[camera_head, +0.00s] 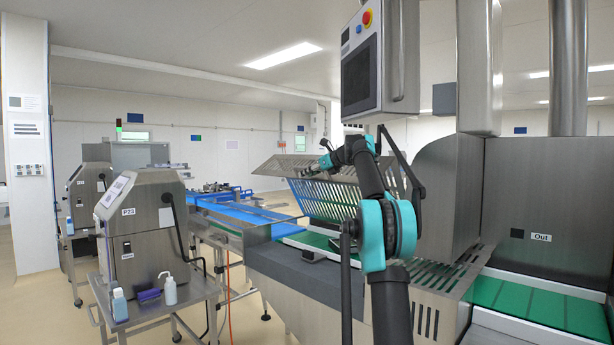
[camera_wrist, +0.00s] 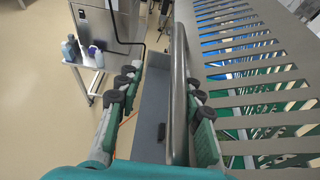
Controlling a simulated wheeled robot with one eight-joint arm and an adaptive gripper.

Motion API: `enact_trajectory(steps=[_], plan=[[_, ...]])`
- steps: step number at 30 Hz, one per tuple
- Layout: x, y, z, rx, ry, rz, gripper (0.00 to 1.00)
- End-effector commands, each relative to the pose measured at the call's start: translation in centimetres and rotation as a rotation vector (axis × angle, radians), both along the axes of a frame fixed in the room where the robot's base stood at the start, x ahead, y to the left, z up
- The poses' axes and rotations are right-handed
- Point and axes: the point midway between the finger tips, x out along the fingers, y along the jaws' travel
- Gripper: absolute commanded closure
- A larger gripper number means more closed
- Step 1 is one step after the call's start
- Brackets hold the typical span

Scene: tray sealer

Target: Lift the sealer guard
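The sealer guard (camera_head: 322,196) is a grey slotted metal panel over the green conveyor. It stands tilted up, with an upper slotted section angled from the lower one. In the wrist view its slotted face (camera_wrist: 240,95) fills the right side. A smooth metal handle bar (camera_wrist: 179,95) runs along its edge. My gripper (camera_head: 313,169) is at the guard's upper part. In the wrist view my gripper (camera_wrist: 160,82) is open, with the bar between its fingers. The bar is close to the right finger, with a wide gap to the left finger. Contact with the right finger is unclear.
A control panel (camera_head: 361,75) with a red stop button hangs above my arm. A steel housing (camera_head: 545,210) stands at right. A steel machine (camera_head: 145,232) on a cart with bottles stands left. The floor (camera_head: 50,315) at far left is clear.

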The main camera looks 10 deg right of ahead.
Motion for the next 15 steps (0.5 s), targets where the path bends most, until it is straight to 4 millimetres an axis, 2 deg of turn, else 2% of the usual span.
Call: enact_trajectory(steps=[9, 15], plan=[[-4.9, -3.5, 2.5, 0.001, 0.0, -0.003, 0.66], [-7.2, -5.1, 3.7, 0.001, 0.001, 0.0, 0.66]])
